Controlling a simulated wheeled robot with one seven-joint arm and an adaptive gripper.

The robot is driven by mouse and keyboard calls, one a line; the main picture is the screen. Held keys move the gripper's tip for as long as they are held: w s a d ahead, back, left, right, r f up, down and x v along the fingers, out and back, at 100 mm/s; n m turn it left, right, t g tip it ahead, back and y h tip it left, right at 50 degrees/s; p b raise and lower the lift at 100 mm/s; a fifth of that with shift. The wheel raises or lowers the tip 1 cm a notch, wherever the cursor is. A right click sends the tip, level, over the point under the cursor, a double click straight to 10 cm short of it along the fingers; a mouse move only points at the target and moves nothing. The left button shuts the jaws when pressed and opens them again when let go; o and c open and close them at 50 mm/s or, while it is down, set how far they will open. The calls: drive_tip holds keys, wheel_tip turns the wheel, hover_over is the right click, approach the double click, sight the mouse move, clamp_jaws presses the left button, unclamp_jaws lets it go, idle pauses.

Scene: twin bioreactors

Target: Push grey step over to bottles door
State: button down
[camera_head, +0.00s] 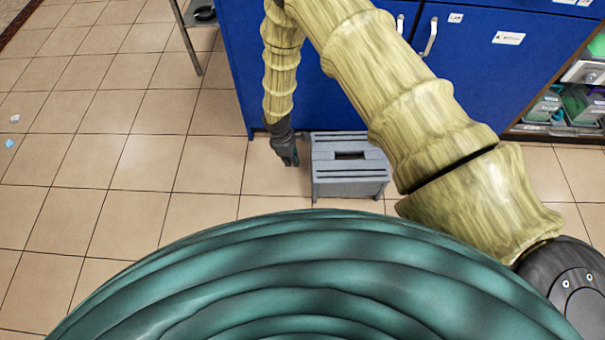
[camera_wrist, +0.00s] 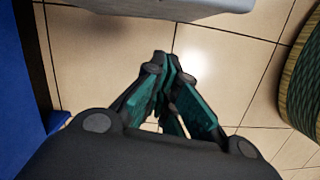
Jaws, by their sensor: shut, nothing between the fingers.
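The grey step (camera_head: 350,172) stands upright on the tiled floor in front of the blue cabinet, with a dark slot in its top. In the wrist view only an edge of the step (camera_wrist: 190,8) shows at the top. My gripper (camera_head: 291,160) is shut and empty, pointing down near the floor, just left of the step. It fills the middle of the wrist view (camera_wrist: 166,70). I cannot tell whether it touches the step. The doors of the blue cabinet (camera_head: 480,70) carry pale labels, too small to read surely, so I cannot tell which is the bottles door.
A shelf with green and grey boxes (camera_head: 575,105) stands right of the blue cabinet. A metal stand leg (camera_head: 188,45) is at the upper left. Small litter (camera_head: 10,143) lies at the far left. The tiled floor (camera_head: 120,165) on the left is mostly clear.

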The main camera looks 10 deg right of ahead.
drive_tip(key=w+a+f+n+h+b, duration=0.1)
drive_tip(key=w+f+b, duration=0.1)
drive_tip(key=w, duration=0.3)
drive_tip(key=b+x, duration=0.2)
drive_tip(key=x, duration=0.3)
drive_tip(key=b+x, duration=0.2)
drive_tip(key=x, duration=0.3)
drive_tip(key=shift+w+d+f, duration=0.1)
drive_tip(key=shift+w+f, duration=0.05)
drive_tip(key=shift+f, duration=0.2)
drive_tip(key=shift+s+d+r+b, duration=0.1)
drive_tip(key=shift+s+d+b, duration=0.1)
drive_tip(key=shift+d, duration=0.35)
drive_tip(key=shift+s+d+r+b, duration=0.1)
drive_tip(key=shift+d+r+b, duration=0.05)
drive_tip(key=shift+d, duration=0.45)
drive_tip(key=shift+s+d+r, duration=0.1)
drive_tip(key=shift+s+d, duration=0.1)
drive_tip(key=shift+d, duration=0.5)
